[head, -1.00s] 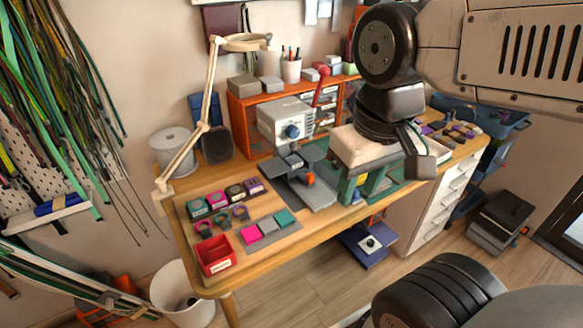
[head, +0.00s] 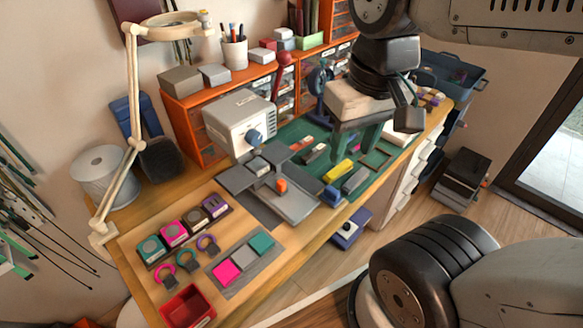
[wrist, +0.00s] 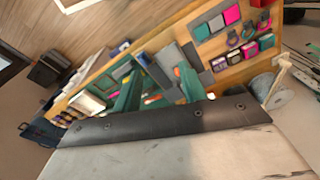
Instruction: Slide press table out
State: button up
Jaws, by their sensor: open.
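The press is a white box (head: 240,122) with a blue knob, standing on the wooden bench in the head view. Its grey press table (head: 292,207) extends in front of it, with dark plates and a small orange part (head: 281,185) on it. My gripper (head: 355,143) has green fingers and is open and empty, above the green mat to the right of the press table. In the wrist view, the fingers (wrist: 160,74) are apart, with grey plates (wrist: 192,56) beyond them. I cannot tell how far the table is slid out.
Orange drawers (head: 190,118) stand behind the press. A lamp (head: 133,85) and a spool (head: 104,172) are at the left. Coloured parts and a red bin (head: 186,307) lie at the bench's front left. A yellow piece (head: 337,172) and tools lie on the green mat (head: 318,150).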

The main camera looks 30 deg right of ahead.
jog(key=w+f+m+g+y, duration=0.1)
jog(key=w+f+m, duration=0.25)
jog(key=w, duration=0.45)
jog(key=m+g+y, duration=0.2)
jog(key=m+y, duration=0.1)
jog(key=m, duration=0.7)
send_near(282, 181)
jog(key=f, duration=0.2)
jog(key=x, duration=0.7)
jog(key=shift+s+a+r, duration=0.1)
jog(key=shift+s+a, duration=0.05)
jog(key=shift+a, duration=0.25)
grip_shut()
